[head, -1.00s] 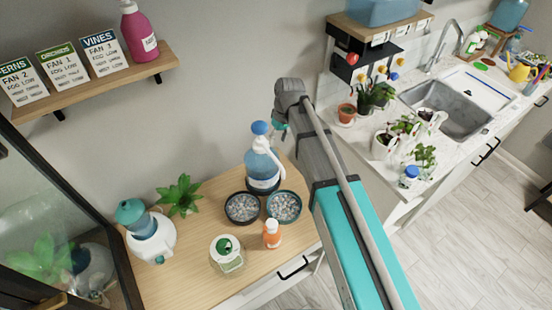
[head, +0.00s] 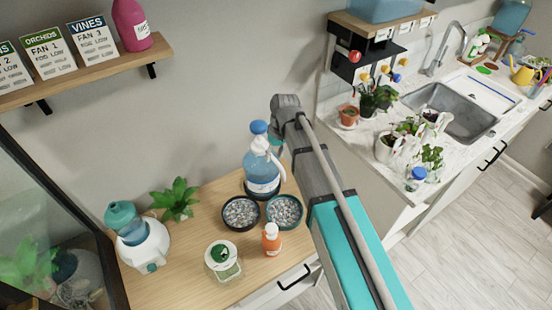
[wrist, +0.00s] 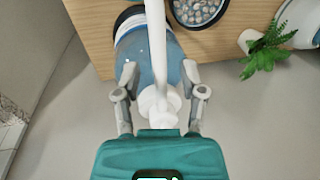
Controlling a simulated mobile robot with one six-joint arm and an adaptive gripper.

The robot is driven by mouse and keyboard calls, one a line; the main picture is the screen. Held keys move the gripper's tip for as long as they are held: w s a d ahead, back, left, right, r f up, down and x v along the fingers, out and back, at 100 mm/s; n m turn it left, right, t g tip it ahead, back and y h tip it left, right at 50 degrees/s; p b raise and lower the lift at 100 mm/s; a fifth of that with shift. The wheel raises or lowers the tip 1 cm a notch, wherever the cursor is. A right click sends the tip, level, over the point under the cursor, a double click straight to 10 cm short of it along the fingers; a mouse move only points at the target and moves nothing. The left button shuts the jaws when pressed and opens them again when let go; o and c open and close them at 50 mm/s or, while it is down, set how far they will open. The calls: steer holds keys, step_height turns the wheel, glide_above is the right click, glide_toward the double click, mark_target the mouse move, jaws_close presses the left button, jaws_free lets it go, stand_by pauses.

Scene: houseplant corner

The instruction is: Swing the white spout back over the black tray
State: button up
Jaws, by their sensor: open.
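The blue water bottle (head: 262,172) stands upright on the wooden cabinet near the wall. Its white spout (head: 276,163) curves to the right and down, on the teal tray's side. In the wrist view the spout (wrist: 156,45) runs up the picture from the white pump neck (wrist: 160,103). The black tray (head: 224,222) of pebbles sits in front of the bottle, left of the teal tray (head: 301,216). A dark-rimmed pebble tray shows at the top of the wrist view. My gripper (wrist: 161,88) is open, its fingers on either side of the pump neck.
An orange bottle (head: 271,240), a clear jar (head: 222,262), a plant (head: 175,199) and a white and teal humidifier (head: 143,240) stand on the cabinet. A shelf (head: 100,68) is above left. The sink counter (head: 400,185) lies right of my arm.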

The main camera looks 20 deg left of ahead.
steer(key=shift+f, duration=0.15)
jaws_close()
steer(key=shift+d, duration=0.25)
steer(key=shift+a, duration=0.2)
steer(key=shift+d, duration=0.1)
